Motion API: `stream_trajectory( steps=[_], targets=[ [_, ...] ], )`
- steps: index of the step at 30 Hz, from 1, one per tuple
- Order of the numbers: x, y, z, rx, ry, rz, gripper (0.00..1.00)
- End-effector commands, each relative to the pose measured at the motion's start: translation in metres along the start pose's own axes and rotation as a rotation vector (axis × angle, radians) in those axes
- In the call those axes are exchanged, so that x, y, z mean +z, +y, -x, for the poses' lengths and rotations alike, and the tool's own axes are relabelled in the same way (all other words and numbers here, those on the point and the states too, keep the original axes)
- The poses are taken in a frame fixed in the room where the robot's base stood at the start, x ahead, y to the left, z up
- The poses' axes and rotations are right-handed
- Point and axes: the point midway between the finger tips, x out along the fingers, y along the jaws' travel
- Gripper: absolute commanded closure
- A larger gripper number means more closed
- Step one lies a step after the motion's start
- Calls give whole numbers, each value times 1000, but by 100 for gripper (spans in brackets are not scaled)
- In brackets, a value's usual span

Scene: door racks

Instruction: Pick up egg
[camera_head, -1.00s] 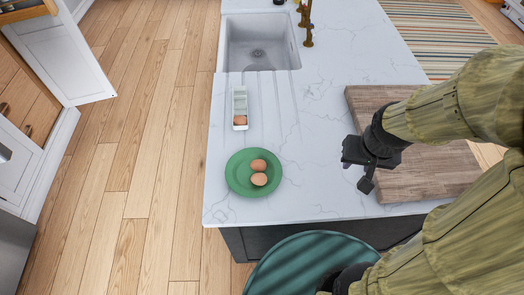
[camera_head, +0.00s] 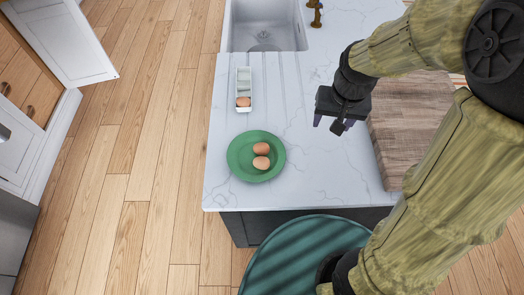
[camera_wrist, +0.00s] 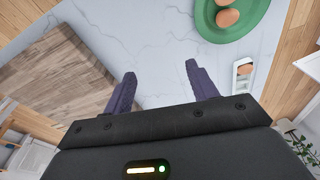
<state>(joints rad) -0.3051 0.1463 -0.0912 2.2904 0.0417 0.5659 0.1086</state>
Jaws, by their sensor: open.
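Two brown eggs, a rear egg (camera_head: 261,148) and a front egg (camera_head: 261,162), lie side by side on a green plate (camera_head: 236,168) on the marble counter. A third egg (camera_head: 243,102) sits in the near end of a narrow white tray (camera_head: 243,78). My gripper (camera_head: 331,127) is open and empty, above the counter to the right of the plate. In the wrist view, its two fingers (camera_wrist: 160,85) are spread apart over bare marble, with the plate (camera_wrist: 250,22) and its eggs at upper right and the tray egg (camera_wrist: 245,68) at right.
A wooden board (camera_head: 405,130) lies on the counter right of my gripper. A sink (camera_head: 268,25) is set in the counter behind the tray. A round teal stool seat (camera_head: 300,255) stands before the counter's front edge. Marble between plate and board is clear.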

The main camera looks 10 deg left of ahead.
Motion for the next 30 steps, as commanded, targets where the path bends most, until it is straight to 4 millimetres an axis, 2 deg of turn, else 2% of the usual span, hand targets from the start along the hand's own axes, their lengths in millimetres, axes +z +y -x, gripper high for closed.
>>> stream_trajectory(
  steps=[1,6,9,13,17,26,30],
  targets=[
    [-9,-21,-12,-4,-16,26,42],
    [-27,-86,-29,-3,-75,81,42],
    [-31,-126,-36,4,-104,115,42],
    [-31,-162,-40,15,-129,145,42],
    [-30,-177,-40,20,-139,154,42],
    [-29,-177,-40,21,-140,154,42],
    [-28,-176,-49,22,-142,154,42]
  ],
)
